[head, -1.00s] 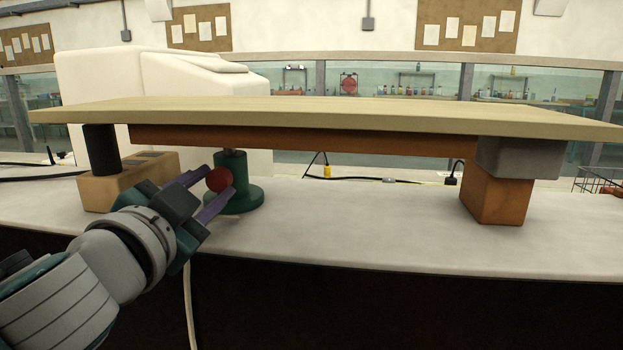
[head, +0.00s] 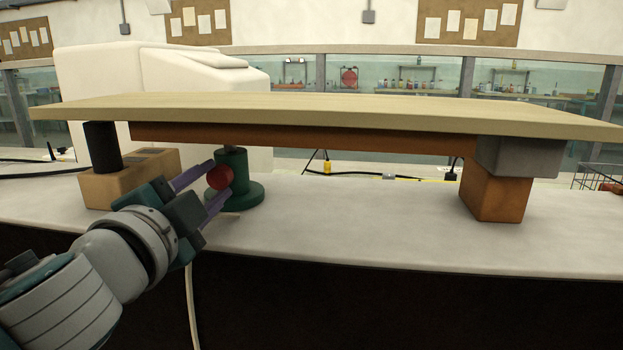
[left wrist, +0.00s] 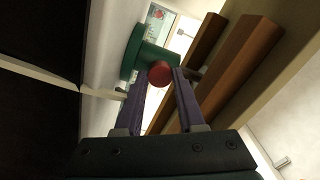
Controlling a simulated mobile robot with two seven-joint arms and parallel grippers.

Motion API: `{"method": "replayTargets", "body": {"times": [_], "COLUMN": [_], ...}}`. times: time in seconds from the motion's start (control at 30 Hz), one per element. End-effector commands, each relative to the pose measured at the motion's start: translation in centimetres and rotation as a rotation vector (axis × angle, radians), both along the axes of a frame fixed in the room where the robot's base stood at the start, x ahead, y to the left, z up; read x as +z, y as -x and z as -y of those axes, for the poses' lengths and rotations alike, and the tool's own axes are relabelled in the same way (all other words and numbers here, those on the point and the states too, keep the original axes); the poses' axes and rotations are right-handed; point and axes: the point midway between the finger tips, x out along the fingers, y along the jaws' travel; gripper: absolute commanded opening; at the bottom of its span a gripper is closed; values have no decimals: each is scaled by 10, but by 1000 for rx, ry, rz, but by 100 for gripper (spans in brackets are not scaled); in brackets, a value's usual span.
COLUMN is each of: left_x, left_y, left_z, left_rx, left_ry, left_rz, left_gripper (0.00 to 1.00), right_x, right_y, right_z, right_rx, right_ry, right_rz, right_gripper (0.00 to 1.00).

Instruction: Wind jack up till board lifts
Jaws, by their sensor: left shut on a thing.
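A green jack (head: 234,177) with a round base stands on the white counter under the wooden board (head: 330,108). Its red knob (head: 219,178) faces my left gripper (head: 213,184). The purple fingers are shut on the knob, one on each side; the left wrist view also shows the red knob (left wrist: 160,73) between the fingertips, with the green jack (left wrist: 137,50) behind. A short metal screw tops the jack, just below the brown beam (head: 300,138) under the board. I cannot tell whether the screw touches the beam. My right gripper is not in view.
The board's left end is over a black post (head: 102,146) on a tan block (head: 130,180). Its right end is over a grey block (head: 519,157) and an orange block (head: 495,193). A white housing (head: 160,90) stands behind. The counter's middle is clear.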

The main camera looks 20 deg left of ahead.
Motion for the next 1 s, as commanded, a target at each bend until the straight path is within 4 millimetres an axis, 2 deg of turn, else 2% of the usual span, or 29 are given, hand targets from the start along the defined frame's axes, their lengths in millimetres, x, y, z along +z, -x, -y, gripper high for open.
{"method": "replayTargets", "body": {"times": [0.17,0.2,0.43,0.77,0.87,1.0], "left_x": [1,1,0,-1,-2,-2], "left_y": [0,0,0,0,0,0], "left_z": [0,0,0,0,0,0], "left_rx": [-1,-1,0,0,0,-1], "left_ry": [1,1,2,26,105,305], "left_rz": [2,2,2,5,24,74], "left_gripper": [0,42,68,69,69,69], "right_x": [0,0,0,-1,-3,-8], "right_y": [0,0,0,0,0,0], "right_z": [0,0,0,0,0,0], "right_rx": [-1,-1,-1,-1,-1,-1], "right_ry": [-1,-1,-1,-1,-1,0], "right_rz": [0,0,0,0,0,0], "right_gripper": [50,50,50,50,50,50]}}
